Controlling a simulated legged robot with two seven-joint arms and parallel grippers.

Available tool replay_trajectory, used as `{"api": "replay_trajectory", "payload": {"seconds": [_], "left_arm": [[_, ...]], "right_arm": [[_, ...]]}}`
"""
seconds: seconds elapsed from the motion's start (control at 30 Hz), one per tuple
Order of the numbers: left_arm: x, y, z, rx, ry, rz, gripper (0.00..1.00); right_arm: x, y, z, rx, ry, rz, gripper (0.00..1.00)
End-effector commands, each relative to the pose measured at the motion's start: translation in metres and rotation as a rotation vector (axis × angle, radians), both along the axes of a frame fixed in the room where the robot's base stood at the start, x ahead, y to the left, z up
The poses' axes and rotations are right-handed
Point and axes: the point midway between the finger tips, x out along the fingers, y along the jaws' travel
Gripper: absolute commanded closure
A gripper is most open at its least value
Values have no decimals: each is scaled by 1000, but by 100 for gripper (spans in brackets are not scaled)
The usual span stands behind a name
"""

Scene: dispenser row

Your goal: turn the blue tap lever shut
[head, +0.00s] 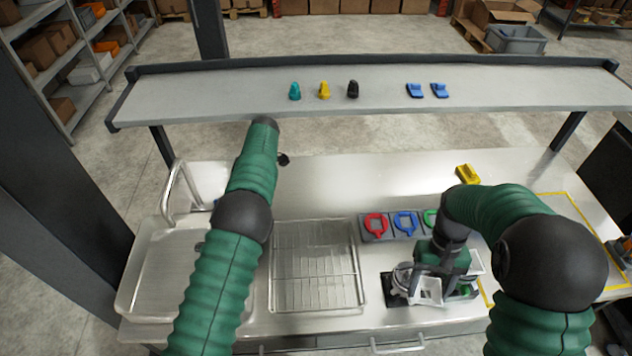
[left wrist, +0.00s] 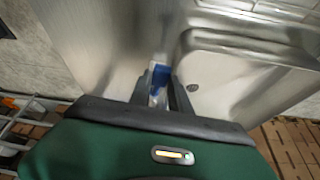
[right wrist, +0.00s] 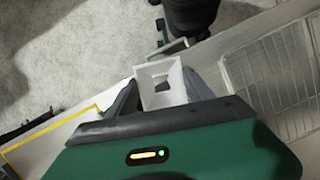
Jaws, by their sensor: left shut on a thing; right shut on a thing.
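The blue tap lever (left wrist: 161,74) shows in the left wrist view as a small blue piece beside the corner of the steel sink. My left gripper (left wrist: 160,88) is shut on it, one finger on each side. In the head view my left arm covers this gripper and most of the tap's base; the curved steel spout (head: 178,180) stands to the left of the arm. My right gripper (head: 430,266) is shut on a white open-topped square container (right wrist: 160,88), which shows between its fingers in the right wrist view. How far the lever is turned cannot be told.
The sink (head: 150,285) is at the left, with a wire drying rack (head: 315,270) to its right. Red (head: 375,224) and blue (head: 405,223) ring-shaped pieces sit behind my right gripper. A yellow block (head: 467,173) lies further back. A raised shelf (head: 210,95) spans the rear.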

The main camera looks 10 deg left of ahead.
Motion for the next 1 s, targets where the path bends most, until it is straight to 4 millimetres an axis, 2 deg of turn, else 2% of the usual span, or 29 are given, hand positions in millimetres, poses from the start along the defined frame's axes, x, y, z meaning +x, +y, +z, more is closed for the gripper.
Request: {"api": "replay_trajectory", "payload": {"seconds": [0.37,0.4,0.53,0.87,1.0], "left_arm": [[2,-1,1,-1,-6,-1,100],[2,-1,1,-1,-6,-1,73],[2,-1,1,0,-4,-1,56],[1,-2,3,0,-4,-1,55],[4,-10,20,-1,-6,-1,55]], "right_arm": [[0,0,0,0,0,0,82],[0,0,0,0,0,0,82],[0,0,0,0,0,0,82],[0,0,-1,0,0,0,82],[0,0,-8,0,0,0,82]]}}
